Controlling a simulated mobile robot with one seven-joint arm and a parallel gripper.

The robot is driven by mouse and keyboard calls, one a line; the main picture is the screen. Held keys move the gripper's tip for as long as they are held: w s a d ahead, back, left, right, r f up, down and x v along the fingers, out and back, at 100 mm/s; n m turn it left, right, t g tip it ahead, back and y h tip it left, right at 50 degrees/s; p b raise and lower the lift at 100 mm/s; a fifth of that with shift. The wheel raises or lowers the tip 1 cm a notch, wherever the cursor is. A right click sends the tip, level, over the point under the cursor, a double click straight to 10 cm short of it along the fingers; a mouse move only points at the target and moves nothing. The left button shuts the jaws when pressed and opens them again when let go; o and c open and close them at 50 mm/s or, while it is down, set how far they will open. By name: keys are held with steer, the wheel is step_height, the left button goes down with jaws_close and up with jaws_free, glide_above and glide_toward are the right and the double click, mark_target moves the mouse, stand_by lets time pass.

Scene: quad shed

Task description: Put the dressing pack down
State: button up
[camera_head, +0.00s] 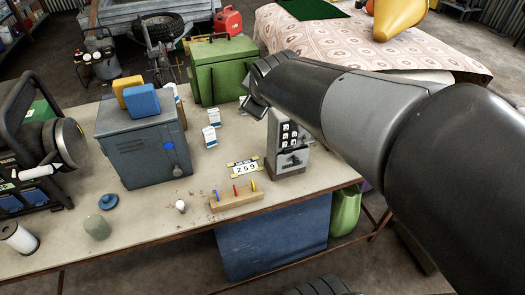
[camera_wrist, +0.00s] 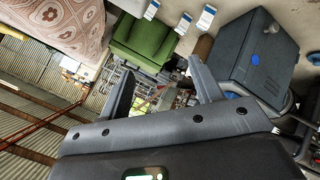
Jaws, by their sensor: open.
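Small white-and-blue packs stand on the workbench (camera_head: 140,225); I cannot tell which is the dressing pack. In the head view one pack (camera_head: 210,136) stands in front of another pack (camera_head: 214,117), right of the grey box. The wrist view shows three similar packs: a left one (camera_wrist: 151,10), a middle one (camera_wrist: 184,24) and a right one (camera_wrist: 206,19). My gripper (camera_head: 254,106) is above the bench, in front of the green box. In the wrist view its two fingers (camera_wrist: 162,88) are spread with nothing between them.
A grey box (camera_head: 145,150) with yellow and blue blocks on top stands left. A green box (camera_head: 222,72) stands at the back. A grey keypad-like unit (camera_head: 287,158), a 259 plate (camera_head: 244,168) and a wooden peg block (camera_head: 236,201) sit near the front. Bare bench lies around the packs.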

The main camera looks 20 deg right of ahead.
steer(key=s+a+f+m+g, duration=0.1)
steer(key=s+m, duration=0.3)
steer(key=s, duration=0.5)
steer(key=s+a+f+m+g+y, duration=0.1)
steer(key=s+a+f+m+g, duration=0.1)
steer(key=s, duration=0.7)
steer(key=f+m+g, duration=0.1)
steer(key=m, duration=0.1)
steer(key=shift+f+m, duration=0.3)
steer(key=shift+f, duration=0.1)
